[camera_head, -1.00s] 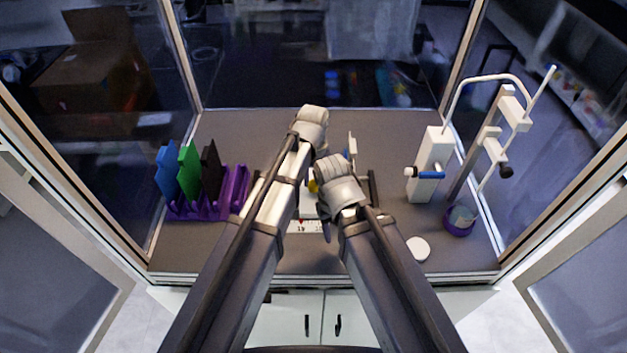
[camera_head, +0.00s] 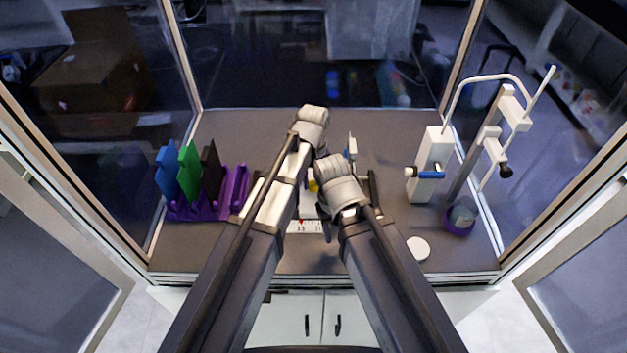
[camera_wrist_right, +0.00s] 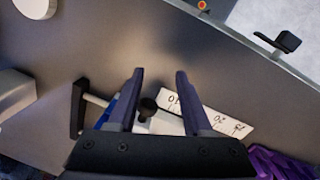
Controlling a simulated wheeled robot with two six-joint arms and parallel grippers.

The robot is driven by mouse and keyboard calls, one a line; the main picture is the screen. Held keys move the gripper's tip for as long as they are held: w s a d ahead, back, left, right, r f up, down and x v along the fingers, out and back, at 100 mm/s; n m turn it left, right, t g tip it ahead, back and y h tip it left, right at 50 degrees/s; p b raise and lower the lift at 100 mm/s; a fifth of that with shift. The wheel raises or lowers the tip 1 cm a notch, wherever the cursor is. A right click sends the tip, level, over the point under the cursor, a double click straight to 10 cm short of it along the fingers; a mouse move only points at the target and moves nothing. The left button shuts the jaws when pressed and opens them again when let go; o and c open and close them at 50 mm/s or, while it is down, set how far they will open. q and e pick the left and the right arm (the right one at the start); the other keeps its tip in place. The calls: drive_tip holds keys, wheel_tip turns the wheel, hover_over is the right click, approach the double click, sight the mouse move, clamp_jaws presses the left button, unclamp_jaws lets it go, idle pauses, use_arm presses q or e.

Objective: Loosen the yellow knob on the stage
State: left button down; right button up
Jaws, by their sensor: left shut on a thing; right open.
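The yellow knob (camera_head: 313,186) shows as a small patch between my two arms in the head view. It sits on the stage, whose white ruled strip (camera_head: 304,227) shows below it. In the wrist view the strip (camera_wrist_right: 218,119) lies past the fingers, with a black round knob (camera_wrist_right: 148,105) and a black bar handle (camera_wrist_right: 78,108). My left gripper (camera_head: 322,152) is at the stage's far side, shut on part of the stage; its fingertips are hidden. My right gripper (camera_wrist_right: 160,72) is open and empty, with the black knob between its fingers in that view.
A purple rack (camera_head: 235,190) with blue, green and black plates stands left. A white disc (camera_head: 418,248) lies near the front edge. Glass walls enclose the bench.

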sight(314, 183)
idle(0.3)
use_arm(q)
drive_tip(key=c, duration=0.5)
unclamp_jaws()
drive_tip(key=shift+r, duration=0.1)
use_arm(e)
drive_tip(key=shift+r, duration=0.1)
use_arm(q)
wheel_tip(314, 183, up, 8)
drive_tip(key=p, duration=0.8)
use_arm(e)
wheel_tip(314, 183, up, 8)
drive_tip(key=shift+f, duration=0.2)
use_arm(q)
drive_tip(key=shift+f, duration=0.2)
